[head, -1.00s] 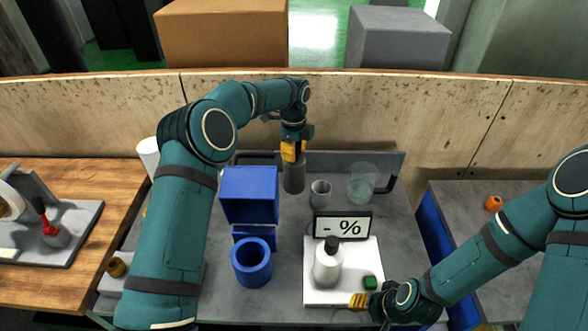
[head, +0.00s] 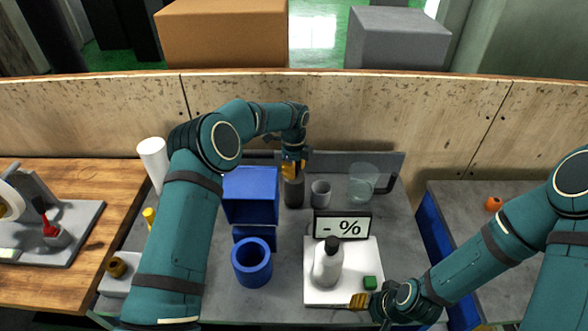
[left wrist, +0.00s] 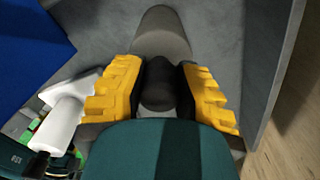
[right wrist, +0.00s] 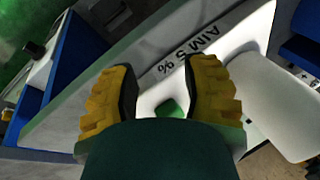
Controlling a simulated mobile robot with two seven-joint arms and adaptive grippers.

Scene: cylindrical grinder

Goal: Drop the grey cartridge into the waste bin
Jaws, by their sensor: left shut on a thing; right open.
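My left gripper (head: 293,168) is at the back of the grey table, shut on the dark grey cartridge (head: 294,193), which hangs roughly upright below the fingers. In the left wrist view, the cartridge's dark end (left wrist: 158,88) sits between the yellow fingers. I cannot tell whether its lower end touches the table. A blue round open-topped container (head: 252,275) stands in front and to the left; nothing in view is marked as the waste bin. My right gripper (head: 362,301) is open and empty at the front edge of the white scale (head: 325,297).
A blue open box (head: 249,190) stands left of the cartridge. A small grey cup (head: 320,193) and a clear glass (head: 362,184) are to its right. A raised grey panel runs along the back.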

